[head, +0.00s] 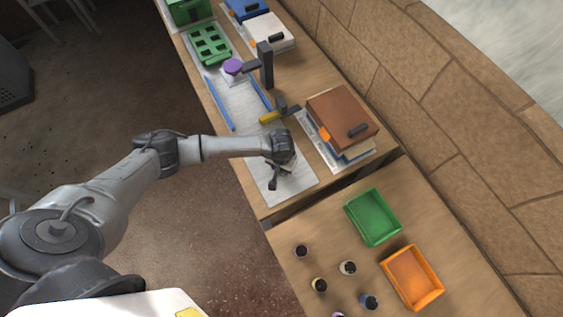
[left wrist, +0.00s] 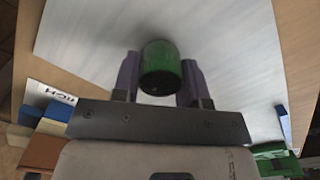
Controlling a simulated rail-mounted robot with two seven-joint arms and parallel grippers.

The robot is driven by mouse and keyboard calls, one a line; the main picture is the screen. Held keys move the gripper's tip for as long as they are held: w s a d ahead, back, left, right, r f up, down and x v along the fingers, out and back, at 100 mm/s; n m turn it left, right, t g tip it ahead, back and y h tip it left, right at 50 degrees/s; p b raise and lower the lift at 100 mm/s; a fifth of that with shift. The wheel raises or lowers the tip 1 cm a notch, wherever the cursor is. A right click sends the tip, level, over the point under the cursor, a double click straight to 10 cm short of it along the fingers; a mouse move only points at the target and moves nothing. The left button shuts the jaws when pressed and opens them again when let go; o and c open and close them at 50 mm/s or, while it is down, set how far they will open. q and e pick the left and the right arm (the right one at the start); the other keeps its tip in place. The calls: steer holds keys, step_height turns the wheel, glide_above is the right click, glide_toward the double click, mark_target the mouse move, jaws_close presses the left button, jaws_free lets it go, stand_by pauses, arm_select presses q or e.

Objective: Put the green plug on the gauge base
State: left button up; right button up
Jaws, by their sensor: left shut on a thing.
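My left gripper (head: 279,178) is over a pale sheet of paper (head: 266,187) near the front end of the far table in the head view. In the left wrist view, its two purple-grey fingers (left wrist: 160,78) are shut on the green plug (left wrist: 160,64), a short dark-green cylinder, with the white sheet behind it. In the head view the plug is hidden by the gripper. A dark upright post (head: 266,66) with an arm reaching a purple round piece (head: 233,66) stands farther back; I cannot tell for sure whether this is the gauge base. My right gripper is not in view.
On the near table are a green tray (head: 373,217), an orange tray (head: 412,278) and several small plugs (head: 348,268).

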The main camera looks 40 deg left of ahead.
arm_select(q)
steer(key=shift+f, duration=0.1)
steer(key=shift+f, duration=0.15)
steer(key=o, duration=0.9)
